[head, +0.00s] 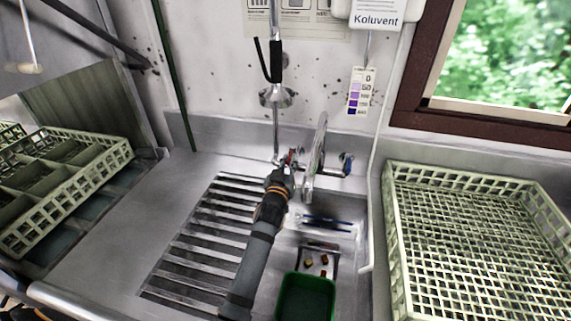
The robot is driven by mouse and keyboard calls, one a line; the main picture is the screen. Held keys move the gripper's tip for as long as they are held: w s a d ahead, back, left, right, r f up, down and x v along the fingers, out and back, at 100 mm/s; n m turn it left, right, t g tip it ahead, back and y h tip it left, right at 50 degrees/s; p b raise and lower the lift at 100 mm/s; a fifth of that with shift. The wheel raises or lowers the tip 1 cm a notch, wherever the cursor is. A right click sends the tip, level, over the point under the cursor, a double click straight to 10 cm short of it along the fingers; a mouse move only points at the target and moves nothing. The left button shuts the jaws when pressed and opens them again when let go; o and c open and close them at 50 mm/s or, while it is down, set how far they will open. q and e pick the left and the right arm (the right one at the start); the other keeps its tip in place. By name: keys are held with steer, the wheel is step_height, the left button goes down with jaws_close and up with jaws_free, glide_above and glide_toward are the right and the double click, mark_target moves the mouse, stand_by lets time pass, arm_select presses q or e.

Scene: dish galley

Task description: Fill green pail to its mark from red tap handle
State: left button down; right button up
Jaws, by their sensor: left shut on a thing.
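The green pail (280,301) stands in the sink at the bottom of the head view, cut off by the picture's edge. Its inside looks dark green; I cannot make out a mark or a water level. The red tap handle (291,156) is at the back of the sink, left of the curved metal spout (314,160), and is mostly hidden by my gripper. My left gripper (286,166) reaches up to it and is shut on it. I see no clear stream of water from the spout. My right gripper is not in view.
A blue tap handle (348,164) is right of the spout. A slatted drainer (204,240) lies left of the sink. Pale dish racks stand at right (480,230) and left (75,185). A spray hose (275,60) hangs above the tap. Small brown bits (309,262) lie in the sink.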

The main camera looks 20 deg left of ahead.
arm_select(q)
steer(key=c, duration=1.4)
jaws_free()
steer(key=shift+d, duration=0.1)
steer(key=shift+o, duration=0.2)
step_height(320, 180, up, 10)
steer(key=shift+f, duration=0.1)
